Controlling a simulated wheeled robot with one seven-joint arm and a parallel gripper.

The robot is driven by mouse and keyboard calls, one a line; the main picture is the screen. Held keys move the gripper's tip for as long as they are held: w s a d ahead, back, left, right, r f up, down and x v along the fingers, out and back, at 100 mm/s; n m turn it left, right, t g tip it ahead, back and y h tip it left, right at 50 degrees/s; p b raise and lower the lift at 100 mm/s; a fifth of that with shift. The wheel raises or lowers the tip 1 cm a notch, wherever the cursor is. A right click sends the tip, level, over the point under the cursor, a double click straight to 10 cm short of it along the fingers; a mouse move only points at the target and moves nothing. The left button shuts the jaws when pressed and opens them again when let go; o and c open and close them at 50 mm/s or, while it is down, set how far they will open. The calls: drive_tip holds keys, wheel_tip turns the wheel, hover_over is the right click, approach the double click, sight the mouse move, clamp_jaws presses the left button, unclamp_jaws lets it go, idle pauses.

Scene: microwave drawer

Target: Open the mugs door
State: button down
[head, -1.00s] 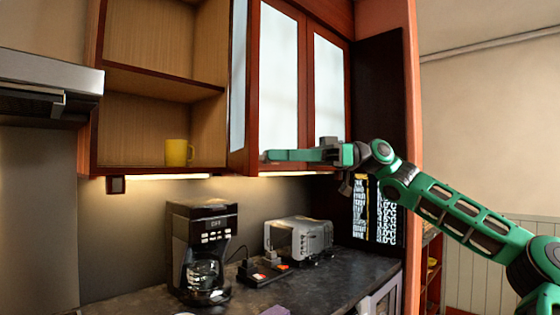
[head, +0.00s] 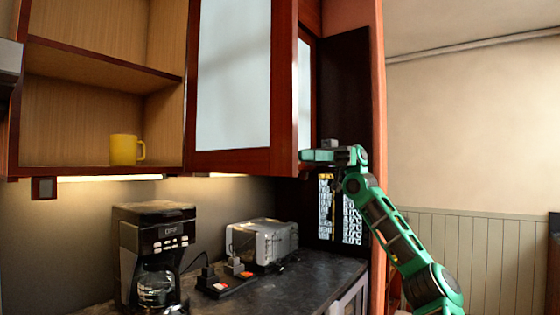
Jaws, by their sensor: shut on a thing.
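The mugs door (head: 235,75) is a red-brown wooden frame with a pale glass panel in the head view. It stands swung wide open at the right side of the open cabinet (head: 105,70), with its broad face towards me. A yellow mug (head: 124,149) stands on the cabinet's bottom shelf. My green gripper (head: 305,156) is at the lower right corner of the door, at its free edge, shut on it. The fingertips and the exact grip point are partly hidden behind the door's edge.
Another glass-fronted cabinet (head: 306,90) shows in a strip right of the door. Below are a coffee maker (head: 155,255), a toaster (head: 262,243) and plugs on the dark counter (head: 310,280). A reddish wall end (head: 376,150) is close to my arm. Open room lies at the right.

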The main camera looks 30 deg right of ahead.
drive_tip(key=shift+w+d+r+g, duration=0.15)
drive_tip(key=shift+w+d+g, duration=0.15)
drive_tip(key=shift+d+g, duration=0.1)
drive_tip(key=c, duration=1.5)
unclamp_jaws()
drive_tip(key=shift+w+a, duration=0.1)
drive_tip(key=shift+a, duration=0.1)
drive_tip(key=shift+d, duration=0.2)
